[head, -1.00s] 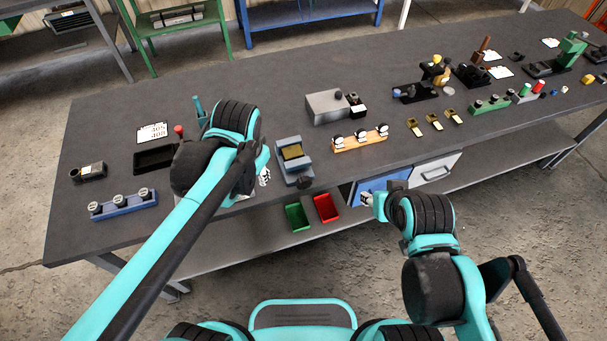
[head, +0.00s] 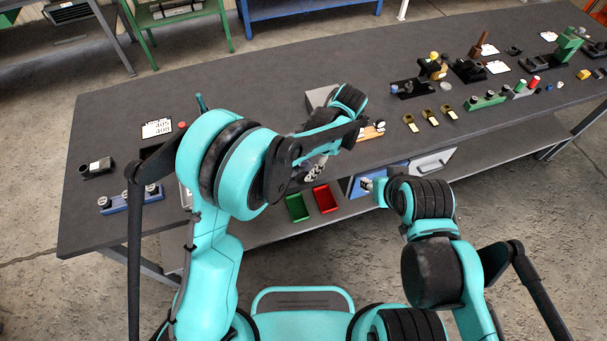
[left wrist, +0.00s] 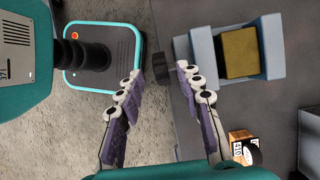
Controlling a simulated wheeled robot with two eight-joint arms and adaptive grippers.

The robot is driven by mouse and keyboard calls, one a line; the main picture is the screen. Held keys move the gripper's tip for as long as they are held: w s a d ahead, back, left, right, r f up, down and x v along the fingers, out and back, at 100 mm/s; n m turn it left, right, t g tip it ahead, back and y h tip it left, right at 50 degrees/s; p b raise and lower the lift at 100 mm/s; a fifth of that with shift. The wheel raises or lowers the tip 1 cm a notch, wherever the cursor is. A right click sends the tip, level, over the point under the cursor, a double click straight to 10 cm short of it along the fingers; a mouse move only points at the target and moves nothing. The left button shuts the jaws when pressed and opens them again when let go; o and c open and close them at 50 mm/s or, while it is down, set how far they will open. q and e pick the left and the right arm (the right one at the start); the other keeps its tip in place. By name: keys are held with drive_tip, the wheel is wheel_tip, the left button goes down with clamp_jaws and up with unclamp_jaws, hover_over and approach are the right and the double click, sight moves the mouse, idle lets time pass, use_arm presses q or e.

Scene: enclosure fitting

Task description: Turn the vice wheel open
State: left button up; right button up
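The vice (left wrist: 201,52) is a blue-grey body holding a brass-coloured block (left wrist: 240,53) in the left wrist view. Its dark wheel (left wrist: 163,66) sticks out at the table's front edge. My left gripper (left wrist: 160,78) is open, with the wheel showing between and just beyond its two fingertips; I cannot tell whether they touch it. In the head view my left arm hides the vice, and part of the left gripper (head: 315,172) shows at the table's front edge. My right gripper (head: 368,185) is small in front of the blue drawer; its opening is unclear.
A green bin (head: 297,208) and a red bin (head: 325,199) sit below the table's front edge. An orange rack (head: 372,132) lies right of my left wrist, largely covered. A grey box (head: 318,97) stands behind it. The back of the table is clear.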

sight(304, 174)
use_arm(q)
drive_tip(key=x, duration=0.4)
drive_tip(key=shift+b, duration=0.35)
clamp_jaws()
